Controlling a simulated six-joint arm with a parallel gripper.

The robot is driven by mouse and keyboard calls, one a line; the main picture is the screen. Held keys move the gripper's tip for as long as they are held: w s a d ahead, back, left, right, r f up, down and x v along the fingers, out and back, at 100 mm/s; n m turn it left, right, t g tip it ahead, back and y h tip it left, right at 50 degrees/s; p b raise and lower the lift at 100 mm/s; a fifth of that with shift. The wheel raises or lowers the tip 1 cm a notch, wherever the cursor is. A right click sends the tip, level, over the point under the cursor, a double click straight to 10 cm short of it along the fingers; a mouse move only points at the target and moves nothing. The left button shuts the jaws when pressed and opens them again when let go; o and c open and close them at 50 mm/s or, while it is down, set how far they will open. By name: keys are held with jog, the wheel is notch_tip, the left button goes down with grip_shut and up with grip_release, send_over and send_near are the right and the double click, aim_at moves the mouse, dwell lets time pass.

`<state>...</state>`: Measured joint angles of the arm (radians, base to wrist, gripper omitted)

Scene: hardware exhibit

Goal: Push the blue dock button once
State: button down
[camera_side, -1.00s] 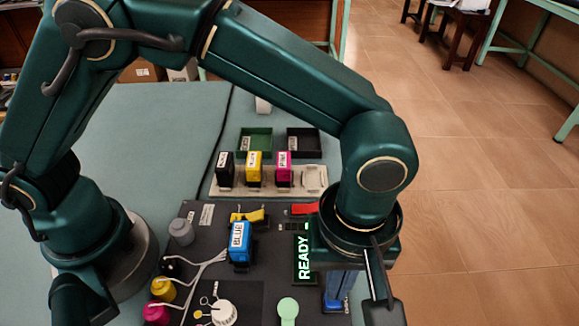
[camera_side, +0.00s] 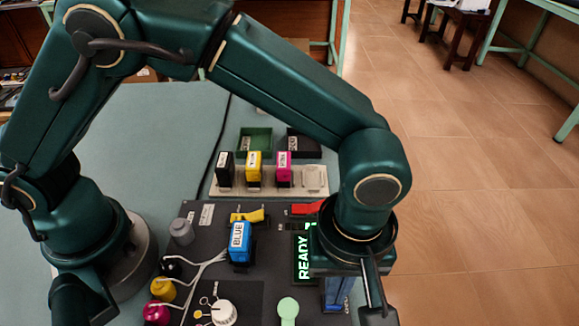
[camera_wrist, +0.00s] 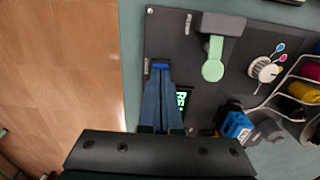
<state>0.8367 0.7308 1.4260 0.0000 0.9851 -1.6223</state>
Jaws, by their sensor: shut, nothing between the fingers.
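The blue dock button (camera_wrist: 161,66) shows as a small blue strip just beyond my fingertips in the wrist view. My gripper (camera_wrist: 160,77) is shut and empty, its two blue-grey fingers together and pointing at the button. In the side view my gripper (camera_side: 336,299) is low over the right edge of the dark panel, partly hidden by my wrist. I cannot tell whether the fingertips touch the button. A blue cartridge (camera_side: 240,243) labelled BLUE stands upright in the panel. A display (camera_side: 302,258) with green letters reads READY.
A pale green lever (camera_wrist: 214,62) is close to my fingers. A white knob (camera_side: 223,313) and cabled plugs (camera_side: 162,288) are further left. Black, yellow and magenta cartridges (camera_side: 254,168) stand in a rack behind. A red switch (camera_side: 306,208) lies behind my wrist.

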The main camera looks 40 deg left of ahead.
jog(key=shift+f, duration=0.25)
jog(key=shift+r, duration=3.5)
jog(key=shift+m, duration=0.6)
jog(key=s+a+r+m+t, duration=0.2)
jog(key=a+r+m, duration=0.1)
jog(key=a, duration=0.9)
jog(key=s+a+r+m+t, duration=0.2)
jog(key=a+r+m+t, duration=0.1)
jog(key=a, duration=0.9)
jog(key=shift+r+m+t, duration=0.25)
jog(key=shift+m+t, duration=0.05)
jog(key=shift+m, duration=0.6)
